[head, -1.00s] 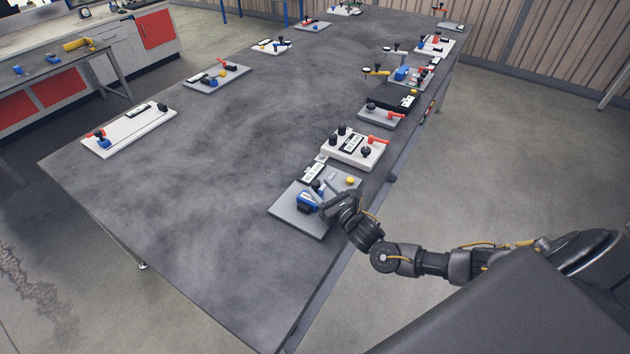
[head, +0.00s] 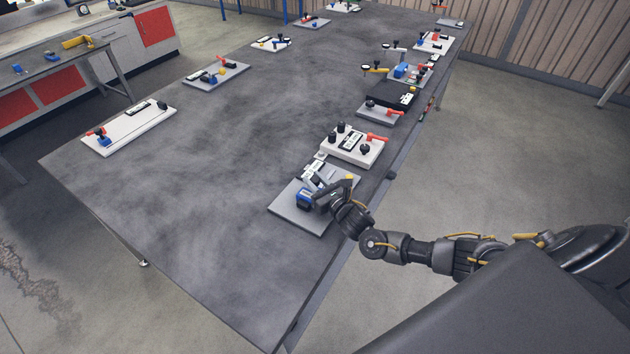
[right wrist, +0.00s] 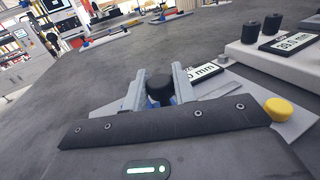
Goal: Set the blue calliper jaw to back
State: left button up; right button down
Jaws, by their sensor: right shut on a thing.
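The blue calliper jaw (head: 304,202) sits on a grey base plate (head: 284,212) at the near right of the table. My right gripper (head: 317,187) is over the plate, with its fingers at the jaw. In the right wrist view my right gripper (right wrist: 159,80) has its two fingers on either side of a black knob (right wrist: 159,88), shut on it. A little of the blue jaw (right wrist: 174,100) shows below the knob; the rest is hidden by the gripper. A white readout label (right wrist: 205,75) lies behind, ending in "mm". My left gripper is not in view.
A yellow button (right wrist: 279,108) is on the same plate, close to the right of my gripper. A white fixture (head: 366,158) with black knobs and a red lever stands just behind. The table's left middle (head: 215,165) is clear.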

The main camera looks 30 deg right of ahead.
jog(key=w+d, duration=0.1)
jog(key=w+d+b, duration=0.1)
jog(key=d, duration=0.1)
jog(key=w+d+b, duration=0.1)
jog(key=d, duration=0.1)
jog(key=shift+d+f, duration=0.1)
jog(key=shift+d, duration=0.05)
jog(key=shift+w+d, duration=0.1)
jog(key=shift+d, duration=0.05)
jog(key=shift+r, duration=0.2)
jog(key=c, duration=1.5)
grip_release()
jog(key=o, duration=0.3)
jog(key=shift+w+f, duration=0.1)
jog(key=shift+f, duration=0.05)
jog(key=shift+o, duration=0.2)
